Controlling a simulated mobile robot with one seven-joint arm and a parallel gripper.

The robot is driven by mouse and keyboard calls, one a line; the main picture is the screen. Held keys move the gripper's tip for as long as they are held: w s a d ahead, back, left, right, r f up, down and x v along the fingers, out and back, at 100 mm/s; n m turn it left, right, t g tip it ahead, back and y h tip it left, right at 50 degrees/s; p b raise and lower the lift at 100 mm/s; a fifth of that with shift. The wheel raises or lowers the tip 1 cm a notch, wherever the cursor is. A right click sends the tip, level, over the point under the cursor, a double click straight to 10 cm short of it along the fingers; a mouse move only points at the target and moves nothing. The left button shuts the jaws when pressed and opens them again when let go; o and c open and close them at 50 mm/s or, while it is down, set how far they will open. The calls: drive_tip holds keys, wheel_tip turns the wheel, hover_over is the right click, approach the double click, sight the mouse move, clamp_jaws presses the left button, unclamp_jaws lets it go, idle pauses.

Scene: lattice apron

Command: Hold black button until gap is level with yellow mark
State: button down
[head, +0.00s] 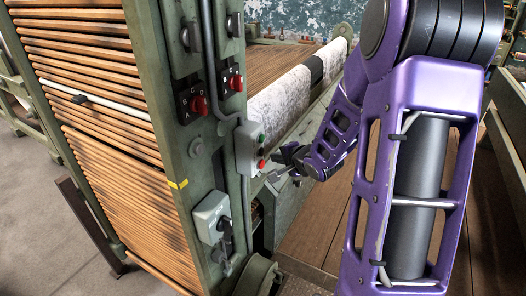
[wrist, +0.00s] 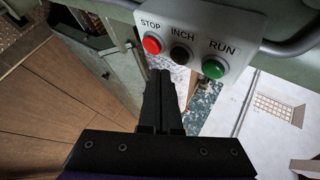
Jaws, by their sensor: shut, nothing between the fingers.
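The black button (wrist: 181,56), labelled INCH, sits on the grey control box (wrist: 205,20) between the red and green buttons. The box also shows in the head view (head: 247,146) on the green post. My gripper (wrist: 160,75) is shut and empty, its tips just below and left of the black button in the wrist view; I cannot tell any contact. In the head view my gripper (head: 276,172) is beside the box's lower end. The yellow mark (head: 178,184) is on the post's edge. A break in the wooden slats, with a pale rod (head: 110,106), lies higher than the mark.
The red STOP button (wrist: 152,44) and green RUN button (wrist: 213,68) flank the black one closely. A conduit (wrist: 295,45) runs by the box. Another grey switch box (head: 211,217) and red knobs (head: 199,104) are on the post. Wooden floor (head: 310,230) lies below my arm.

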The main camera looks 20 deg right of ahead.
drive_tip(key=shift+s+d+p, duration=0.8)
drive_tip(key=shift+s+d, duration=0.7)
idle(0.6)
